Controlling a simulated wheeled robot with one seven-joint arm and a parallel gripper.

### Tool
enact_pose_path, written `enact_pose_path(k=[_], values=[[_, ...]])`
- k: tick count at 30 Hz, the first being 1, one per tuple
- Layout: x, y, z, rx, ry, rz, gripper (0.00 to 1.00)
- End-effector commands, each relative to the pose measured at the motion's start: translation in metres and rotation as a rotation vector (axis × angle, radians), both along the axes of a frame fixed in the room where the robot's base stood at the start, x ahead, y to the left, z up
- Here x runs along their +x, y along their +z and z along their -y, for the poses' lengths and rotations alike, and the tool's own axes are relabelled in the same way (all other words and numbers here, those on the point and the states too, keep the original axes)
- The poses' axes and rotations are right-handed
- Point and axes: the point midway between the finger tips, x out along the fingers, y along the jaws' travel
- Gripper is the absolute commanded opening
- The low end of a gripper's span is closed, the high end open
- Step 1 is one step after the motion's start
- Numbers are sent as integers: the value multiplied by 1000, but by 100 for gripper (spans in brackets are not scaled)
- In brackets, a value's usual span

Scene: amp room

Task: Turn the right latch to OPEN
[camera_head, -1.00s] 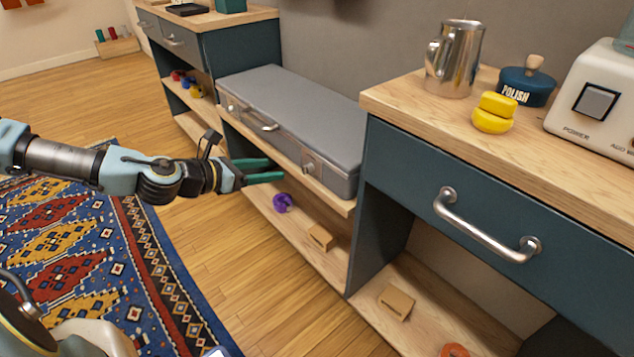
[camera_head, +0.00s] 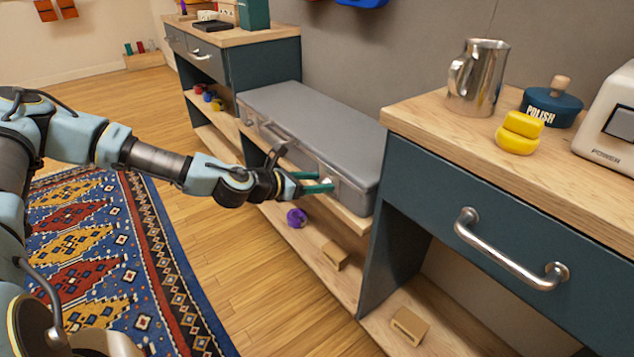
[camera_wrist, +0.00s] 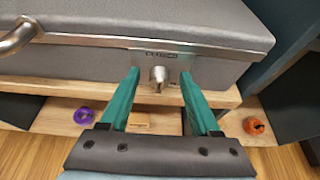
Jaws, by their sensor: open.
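A grey case (camera_head: 315,122) lies closed on a wooden shelf between two dark blue cabinets. Its right latch, a small metal knob (camera_wrist: 158,77) on a plate, shows in the wrist view on the case's front, below a label too small to read. My gripper (camera_head: 326,183) is at the right part of the case's front. In the wrist view its two green fingers (camera_wrist: 160,88) are open, one on each side of the knob, with a gap on both sides. The case's handle (camera_wrist: 20,36) shows at the upper left. In the head view the fingers mostly hide the latch.
The lower shelf holds a purple object (camera_head: 297,217) and a wooden block (camera_head: 334,255). The right cabinet has a drawer handle (camera_head: 510,250) sticking out. A metal pitcher (camera_head: 478,78) and yellow pieces (camera_head: 518,132) stand on its top. A patterned rug (camera_head: 100,270) covers the floor at left.

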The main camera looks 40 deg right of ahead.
Motion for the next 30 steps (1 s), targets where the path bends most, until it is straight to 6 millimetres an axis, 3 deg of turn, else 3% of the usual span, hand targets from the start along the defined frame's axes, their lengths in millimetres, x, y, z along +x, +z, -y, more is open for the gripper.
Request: enact_pose_path(k=[2, 19, 30], values=[[0, 0, 0, 0, 0, 0, 63], [0, 0, 0, 0, 0, 0, 0], [0, 0, -1, 0, -1, 10, 0]])
